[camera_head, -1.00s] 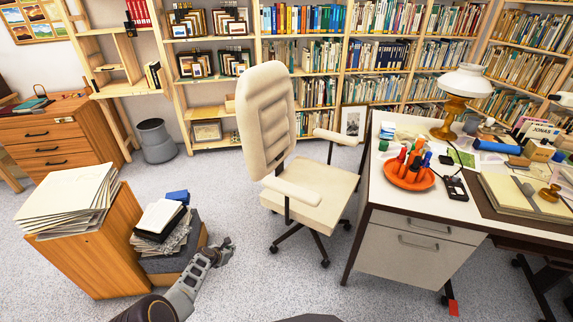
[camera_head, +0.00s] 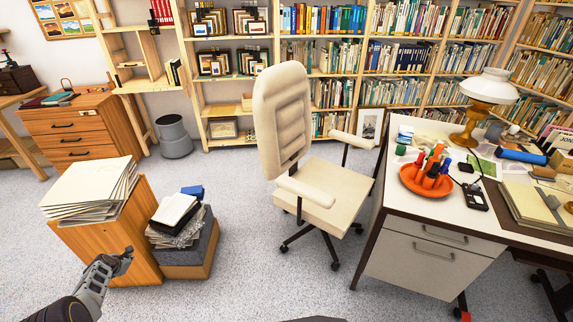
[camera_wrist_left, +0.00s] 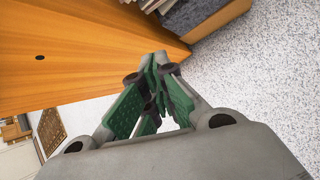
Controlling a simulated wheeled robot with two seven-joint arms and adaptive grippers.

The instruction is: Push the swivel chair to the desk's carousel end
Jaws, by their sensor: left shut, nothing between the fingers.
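The cream swivel chair (camera_head: 318,206) stands upright on a dark wheeled base, just left of the desk (camera_head: 419,250). Its tall back is on the left and its seat faces the desk. The orange carousel (camera_head: 426,181), a round holder with coloured markers, sits on the desk's left end. My left gripper (camera_head: 126,256) is in front of the wooden cabinet at the lower left, well left of the chair. In the left wrist view, the gripper (camera_wrist_left: 157,70) is shut and empty, with the cabinet close by. My right gripper is not in view.
The wooden cabinet (camera_head: 136,238) bears a stack of papers (camera_head: 90,188). A box with books and papers (camera_head: 186,255) stands beside it. A grey bin (camera_head: 174,138) and full bookshelves (camera_head: 335,60) are behind. Speckled floor (camera_head: 245,285) is clear between the box and chair.

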